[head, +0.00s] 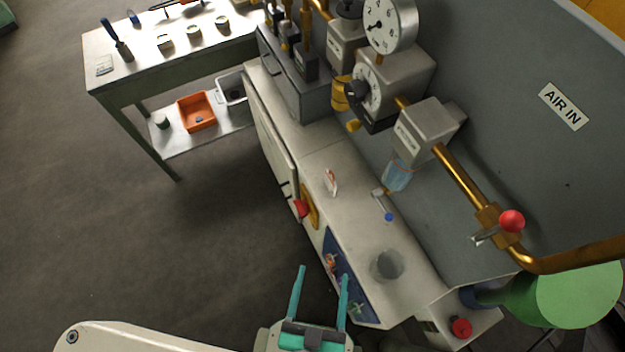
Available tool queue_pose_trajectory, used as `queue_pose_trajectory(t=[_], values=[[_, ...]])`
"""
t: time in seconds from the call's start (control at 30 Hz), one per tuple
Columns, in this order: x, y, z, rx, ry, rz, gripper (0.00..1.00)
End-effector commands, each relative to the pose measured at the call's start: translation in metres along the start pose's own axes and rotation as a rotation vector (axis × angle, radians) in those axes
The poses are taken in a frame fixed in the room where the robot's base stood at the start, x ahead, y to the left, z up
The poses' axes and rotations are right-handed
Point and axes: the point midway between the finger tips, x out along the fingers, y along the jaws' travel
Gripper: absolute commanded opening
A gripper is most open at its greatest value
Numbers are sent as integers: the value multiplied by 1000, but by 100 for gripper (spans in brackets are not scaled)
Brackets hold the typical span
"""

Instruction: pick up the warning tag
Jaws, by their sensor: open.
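A small red and white tag (331,182), which looks like the warning tag, lies on the pale counter top (345,155) near its left edge. Its print is too small to read. My gripper (323,272) is at the bottom centre, with its two teal fingers apart and nothing seen between them. It is nearer to me than the tag, in front of the counter's panel side, and clear of the tag. Nothing covers the tag.
A small blue-ended valve (383,204) and a grey round cup or recess (387,265) are on the counter to the tag's right. Gauges (390,24) and brass pipes (460,178) stand behind. A red knob (301,208) sticks out at the front. Floor at left is clear.

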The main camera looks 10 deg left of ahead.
Motion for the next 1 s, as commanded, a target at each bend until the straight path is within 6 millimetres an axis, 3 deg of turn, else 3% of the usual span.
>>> queue_pose_trajectory(t=[0.17, 0.3, 0.47, 0.6, 0.73, 1.0], values=[[13, -32, 29, 78, -106, 58, 69], [35, -72, 54, 163, -226, 112, 69], [69, -114, 65, 256, -345, 163, 69], [104, -142, 62, 326, -434, 202, 69], [138, -158, 50, 382, -506, 240, 69], [203, -157, 7, 471, -634, 337, 69]])
